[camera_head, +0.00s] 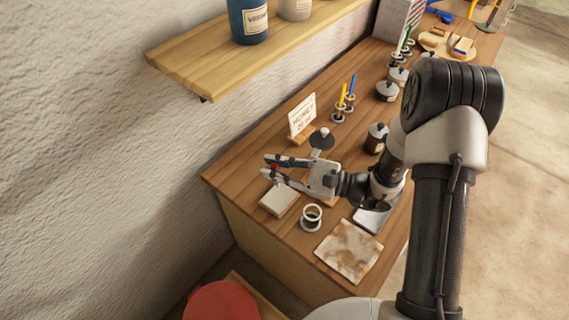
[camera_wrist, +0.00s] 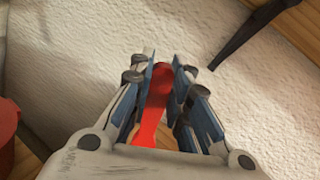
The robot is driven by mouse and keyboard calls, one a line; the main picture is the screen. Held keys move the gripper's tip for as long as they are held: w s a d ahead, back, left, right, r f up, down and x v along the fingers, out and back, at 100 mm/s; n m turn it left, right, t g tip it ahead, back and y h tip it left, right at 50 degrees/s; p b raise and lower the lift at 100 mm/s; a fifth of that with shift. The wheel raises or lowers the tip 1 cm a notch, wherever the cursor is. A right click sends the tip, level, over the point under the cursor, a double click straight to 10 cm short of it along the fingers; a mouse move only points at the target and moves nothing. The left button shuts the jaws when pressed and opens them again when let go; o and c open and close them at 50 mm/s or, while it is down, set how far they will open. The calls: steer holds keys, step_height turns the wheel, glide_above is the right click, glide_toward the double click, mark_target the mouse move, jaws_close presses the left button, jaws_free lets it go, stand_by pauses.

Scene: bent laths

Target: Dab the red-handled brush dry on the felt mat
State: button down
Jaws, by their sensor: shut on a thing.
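My gripper (camera_head: 267,165) is over the near left end of the wooden bench, close to the wall. It is shut on the red-handled brush (camera_wrist: 153,115); the red handle lies between the fingers in the wrist view, and only a bit of red shows in the head view (camera_head: 274,167). The bristles are hidden. A thick cream pad (camera_head: 279,200) lies just below the fingers in the picture, apparently apart from them. A flat brown-stained pale cloth (camera_head: 348,252) lies at the bench's near edge. I cannot tell for certain which of these is the felt mat.
An empty ring holder (camera_head: 311,218) stands between pad and cloth. A grey flat piece (camera_head: 370,218) lies partly behind my arm. A sign (camera_head: 301,116), holders with a yellow-handled brush (camera_head: 342,96) and a blue one, and lidded jars (camera_head: 387,91) stand farther back. A shelf (camera_head: 205,72) overhangs the left.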

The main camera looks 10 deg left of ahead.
steer(key=shift+f+b, duration=1.85)
steer(key=shift+f, duration=1)
steer(key=shift+f+b, duration=0.55)
steer(key=shift+r, duration=0.1)
